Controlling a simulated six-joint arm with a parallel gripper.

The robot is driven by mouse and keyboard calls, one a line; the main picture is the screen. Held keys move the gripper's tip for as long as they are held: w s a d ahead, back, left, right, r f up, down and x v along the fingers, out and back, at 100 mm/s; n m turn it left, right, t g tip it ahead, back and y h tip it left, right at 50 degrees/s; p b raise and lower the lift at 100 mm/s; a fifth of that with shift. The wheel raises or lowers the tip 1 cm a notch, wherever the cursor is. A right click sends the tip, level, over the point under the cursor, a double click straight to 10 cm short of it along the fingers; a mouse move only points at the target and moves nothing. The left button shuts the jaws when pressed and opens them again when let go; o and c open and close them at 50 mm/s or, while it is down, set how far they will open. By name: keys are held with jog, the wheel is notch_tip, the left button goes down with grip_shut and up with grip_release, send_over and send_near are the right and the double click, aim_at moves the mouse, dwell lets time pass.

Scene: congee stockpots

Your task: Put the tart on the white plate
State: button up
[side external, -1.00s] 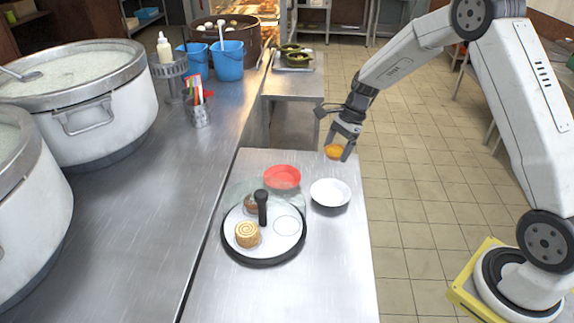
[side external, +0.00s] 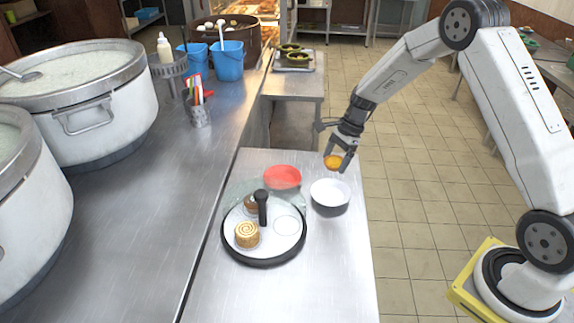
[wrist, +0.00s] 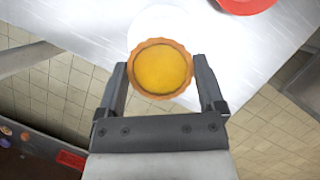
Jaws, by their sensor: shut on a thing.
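The tart (side external: 333,162), round with an orange-yellow filling and a brown crust, is held between the fingers of my gripper (side external: 341,160). In the wrist view the tart (wrist: 160,69) sits between the two fingertips (wrist: 160,72), facing the camera. In the wrist view the white plate (wrist: 158,20) shows partly behind the tart, which hides the rest.
A red plate (side external: 282,177) lies left of the white plate. The near table end is clear. Large pots (side external: 95,105) stand at left.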

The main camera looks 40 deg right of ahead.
aim_at(328, 196)
jog(key=shift+f, duration=5.15)
jog(key=shift+f, duration=0.45)
jog(key=o, duration=0.9)
jog(key=shift+o, duration=0.2)
jog(key=shift+d+r, duration=0.25)
jog(key=shift+r, duration=0.45)
jog(key=shift+d+r, duration=0.15)
jog(key=shift+r, duration=0.15)
jog(key=shift+s+d+r, duration=0.1)
jog(key=shift+d+r, duration=0.05)
jog(key=shift+r, duration=0.2)
jog(key=shift+d+r, duration=0.1)
jog(key=shift+r, duration=0.2)
jog(key=shift+d+r, duration=0.15)
jog(key=shift+r, duration=0.2)
